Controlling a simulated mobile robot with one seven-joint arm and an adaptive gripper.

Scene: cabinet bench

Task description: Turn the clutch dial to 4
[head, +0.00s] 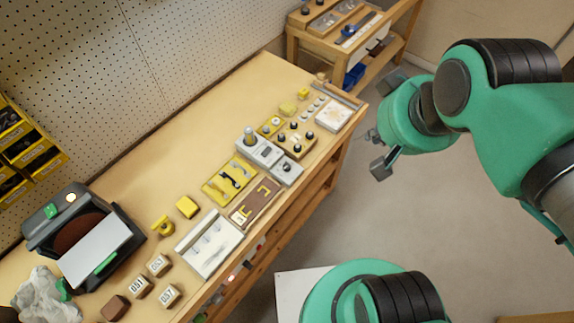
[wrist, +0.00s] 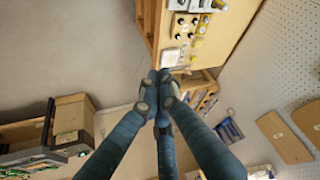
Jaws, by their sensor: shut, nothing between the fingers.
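My gripper (wrist: 158,80) is shut and empty; its fingers meet at the tips in the wrist view. In the head view, my gripper (head: 378,145) hangs over the floor, right of the bench and apart from it. Several small panels lie along the bench. A tan panel (head: 286,145) carries several dark knobs; it also shows in the wrist view (wrist: 178,26). Grey boxes (head: 260,150) with controls sit beside it. I cannot tell which control is the clutch dial, and its numbers are too small to read.
The wooden bench (head: 150,150) runs along a pegboard wall (head: 190,50). Yellow blocks, a white tray (head: 209,243), number blocks and a black machine (head: 40,235) stand toward the near left. A wooden cart (head: 345,50) is behind the far end. Open floor lies right of the bench.

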